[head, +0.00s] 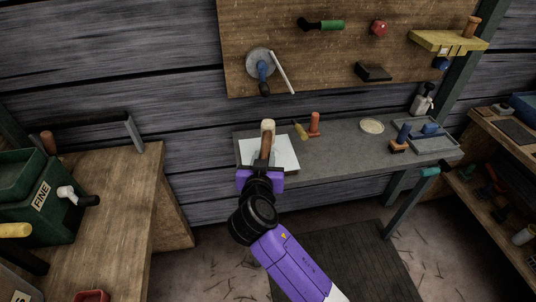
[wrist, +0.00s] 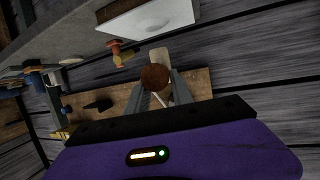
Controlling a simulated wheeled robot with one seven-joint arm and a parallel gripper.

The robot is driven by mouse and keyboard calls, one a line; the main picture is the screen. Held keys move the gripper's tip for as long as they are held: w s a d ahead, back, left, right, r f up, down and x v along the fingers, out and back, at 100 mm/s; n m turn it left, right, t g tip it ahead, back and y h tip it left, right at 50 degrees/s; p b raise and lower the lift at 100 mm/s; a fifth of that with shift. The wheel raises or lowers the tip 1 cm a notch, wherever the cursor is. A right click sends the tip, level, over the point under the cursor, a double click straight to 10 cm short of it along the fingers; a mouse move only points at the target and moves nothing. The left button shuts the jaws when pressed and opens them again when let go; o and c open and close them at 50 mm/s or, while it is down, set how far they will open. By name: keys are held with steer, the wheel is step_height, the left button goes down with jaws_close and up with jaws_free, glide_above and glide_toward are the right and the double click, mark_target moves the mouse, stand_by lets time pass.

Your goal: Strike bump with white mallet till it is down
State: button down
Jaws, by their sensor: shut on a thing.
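My gripper (head: 260,172) is shut on the brown wooden handle of a mallet with a pale, off-white head (head: 268,126). The mallet is held in front of a white sheet or plate (head: 285,153) on the grey bench. In the wrist view, the fingers (wrist: 163,92) close around the handle; its round brown end faces the camera and the pale head (wrist: 158,54) shows behind it. The white plate (wrist: 128,12) appears at the top there, apart from the mallet. A faint rounded mark shows on it; I cannot tell whether this is the bump or how high it stands.
The grey bench (head: 345,150) also holds an orange-red tool (head: 315,124), a yellow-handled tool (head: 300,131), a round pale dish (head: 372,126) and a grey tray (head: 430,141). A pegboard (head: 330,60) with tools rises behind.

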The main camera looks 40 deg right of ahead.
step_height(320, 180, down, 5)
steer(key=b, duration=0.5)
step_height(320, 180, up, 6)
steer(key=p, duration=0.4)
steer(key=shift+f, duration=0.3)
steer(key=shift+f, duration=0.15)
